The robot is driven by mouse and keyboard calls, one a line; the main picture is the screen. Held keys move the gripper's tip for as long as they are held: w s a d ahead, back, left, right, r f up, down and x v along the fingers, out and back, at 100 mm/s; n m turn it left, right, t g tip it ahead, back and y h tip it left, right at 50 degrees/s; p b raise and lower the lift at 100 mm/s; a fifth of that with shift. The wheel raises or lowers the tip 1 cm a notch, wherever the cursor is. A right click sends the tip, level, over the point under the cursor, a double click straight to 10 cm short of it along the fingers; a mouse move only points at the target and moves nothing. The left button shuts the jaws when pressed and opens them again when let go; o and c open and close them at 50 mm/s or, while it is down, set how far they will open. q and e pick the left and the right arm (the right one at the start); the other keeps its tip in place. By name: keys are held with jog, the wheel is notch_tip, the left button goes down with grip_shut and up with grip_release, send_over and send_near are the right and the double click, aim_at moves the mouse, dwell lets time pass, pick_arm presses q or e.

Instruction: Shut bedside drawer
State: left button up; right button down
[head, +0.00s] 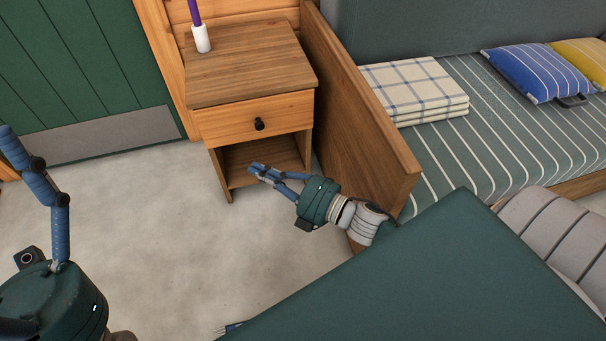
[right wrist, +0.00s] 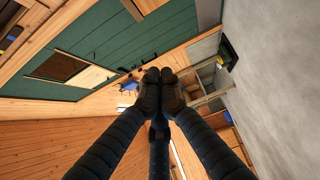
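The wooden bedside table (head: 245,62) stands at the top centre of the head view, beside the bed's side panel. Its drawer (head: 228,122) has a pale front with a black knob (head: 259,124). The front sits close under the tabletop's front edge; any small gap is hard to judge from above. Below it is an open shelf space. My right gripper (head: 258,170) is in front of this lower opening, below the knob in the picture. Its fingertips meet, with nothing between them, in the right wrist view (right wrist: 160,76). My left gripper (head: 38,185) is at the left edge, partly cut off.
A purple candle in a white holder (head: 201,39) stands on the tabletop. The wooden bed panel (head: 355,110) is close to the right of the table. A folded checked blanket (head: 415,88) lies on the bed. The floor (head: 150,225) left of my right gripper is clear.

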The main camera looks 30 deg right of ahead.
jog(key=s+d+p, duration=0.1)
jog(key=s+p, duration=0.1)
jog(key=s, duration=0.7)
jog(key=shift+s, duration=0.15)
